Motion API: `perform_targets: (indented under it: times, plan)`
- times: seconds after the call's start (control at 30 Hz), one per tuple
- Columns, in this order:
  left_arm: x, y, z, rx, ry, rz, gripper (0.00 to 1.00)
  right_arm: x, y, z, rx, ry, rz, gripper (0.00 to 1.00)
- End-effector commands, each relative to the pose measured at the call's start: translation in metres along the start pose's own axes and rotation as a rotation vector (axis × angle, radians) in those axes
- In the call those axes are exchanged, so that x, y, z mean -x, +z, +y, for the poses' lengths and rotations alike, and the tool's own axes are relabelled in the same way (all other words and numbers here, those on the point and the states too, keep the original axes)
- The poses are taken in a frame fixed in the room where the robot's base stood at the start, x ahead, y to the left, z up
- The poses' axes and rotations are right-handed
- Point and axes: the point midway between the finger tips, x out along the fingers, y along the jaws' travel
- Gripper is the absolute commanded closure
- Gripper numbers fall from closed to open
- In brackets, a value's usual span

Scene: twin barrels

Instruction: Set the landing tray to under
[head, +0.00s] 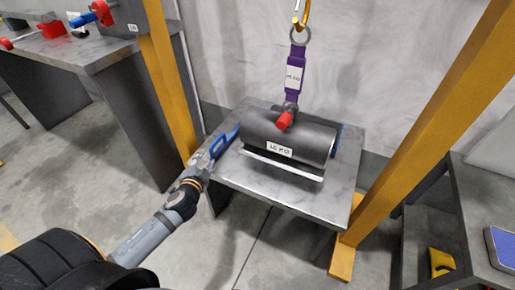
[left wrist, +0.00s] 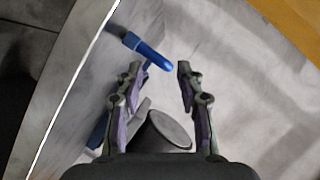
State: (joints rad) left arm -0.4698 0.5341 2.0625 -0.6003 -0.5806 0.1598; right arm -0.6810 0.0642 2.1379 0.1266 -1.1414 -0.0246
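A dark barrel (head: 310,137) with a weight label hangs from a purple strap (head: 294,78) over a grey table. The landing tray (head: 270,162) appears as a pale strip low along the barrel's near side; the barrel hides most of it. A blue handle (head: 226,141) is at its left end, and a bit of blue shows at the right. My left gripper (head: 215,152) is by the left handle. In the left wrist view its fingers (left wrist: 160,68) are apart, with a blue bar's tip (left wrist: 148,51) between the fingertips. The barrel's round end (left wrist: 169,130) is close by. My right gripper is not seen.
The grey table (head: 250,185) stands between two yellow posts (head: 168,85) (head: 420,130). A red valve-like part (head: 285,120) is on top of the barrel. A workbench (head: 100,50) with tools is at the left. A shelf (head: 430,210) is at the right.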

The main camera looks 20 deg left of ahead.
Motion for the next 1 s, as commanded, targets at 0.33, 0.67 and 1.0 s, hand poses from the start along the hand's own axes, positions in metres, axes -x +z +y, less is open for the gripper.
perform_targets:
  times: [0.33,0.67,1.0]
  plan:
    - [0.005,-0.024,-0.007,-0.023,-0.056,0.072,0.63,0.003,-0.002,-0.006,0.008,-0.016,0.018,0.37]
    - [-0.057,-0.027,-0.009,-0.02,-0.058,0.07,0.63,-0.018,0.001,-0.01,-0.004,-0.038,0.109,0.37]
    - [-0.096,-0.031,-0.012,-0.023,-0.055,0.071,0.63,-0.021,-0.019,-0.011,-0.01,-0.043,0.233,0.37]
